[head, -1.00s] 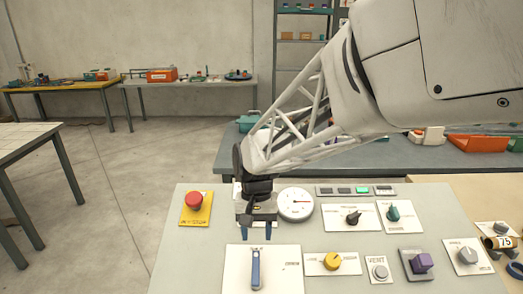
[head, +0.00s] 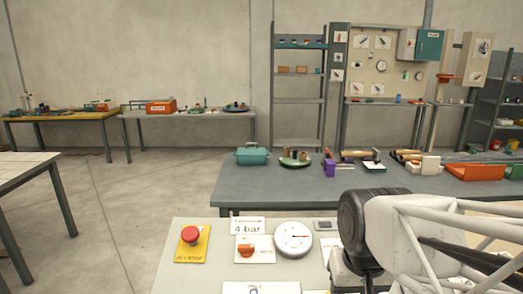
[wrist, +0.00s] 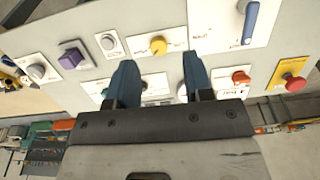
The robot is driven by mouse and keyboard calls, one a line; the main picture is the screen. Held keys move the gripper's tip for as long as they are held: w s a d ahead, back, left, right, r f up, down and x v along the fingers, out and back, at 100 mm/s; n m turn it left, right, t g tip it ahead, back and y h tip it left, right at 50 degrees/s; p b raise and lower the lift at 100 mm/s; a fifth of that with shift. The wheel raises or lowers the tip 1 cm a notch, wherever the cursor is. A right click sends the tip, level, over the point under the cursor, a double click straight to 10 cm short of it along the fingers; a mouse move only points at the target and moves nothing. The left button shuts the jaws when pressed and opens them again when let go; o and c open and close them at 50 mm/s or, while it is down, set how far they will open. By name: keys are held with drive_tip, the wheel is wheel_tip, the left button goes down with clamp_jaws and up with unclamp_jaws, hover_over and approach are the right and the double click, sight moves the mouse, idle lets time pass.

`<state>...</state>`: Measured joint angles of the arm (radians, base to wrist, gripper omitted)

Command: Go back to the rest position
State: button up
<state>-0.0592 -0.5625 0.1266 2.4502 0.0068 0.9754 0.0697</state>
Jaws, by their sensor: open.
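My gripper (wrist: 158,76) shows in the wrist view with its two blue fingers apart and nothing between them. It is above the grey control panel (wrist: 135,58), clear of the controls as far as I can tell. In the head view my arm reaches in at the lower right and covers the right part of the panel (head: 205,275); the fingers are out of sight there.
The panel carries a red mushroom button (head: 190,235), an orange knob (head: 246,250) and a round gauge (head: 293,238). The wrist view shows a blue lever (wrist: 250,22), a yellow knob (wrist: 158,45) and a purple knob (wrist: 70,58). A workbench (head: 270,190) stands behind.

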drive_tip(key=shift+t, duration=0.4)
drive_tip(key=shift+s+d, duration=0.65)
drive_tip(key=shift+s, duration=0.3)
drive_tip(key=shift+s+d, duration=0.6)
drive_tip(key=shift+s, duration=0.3)
idle(1.2)
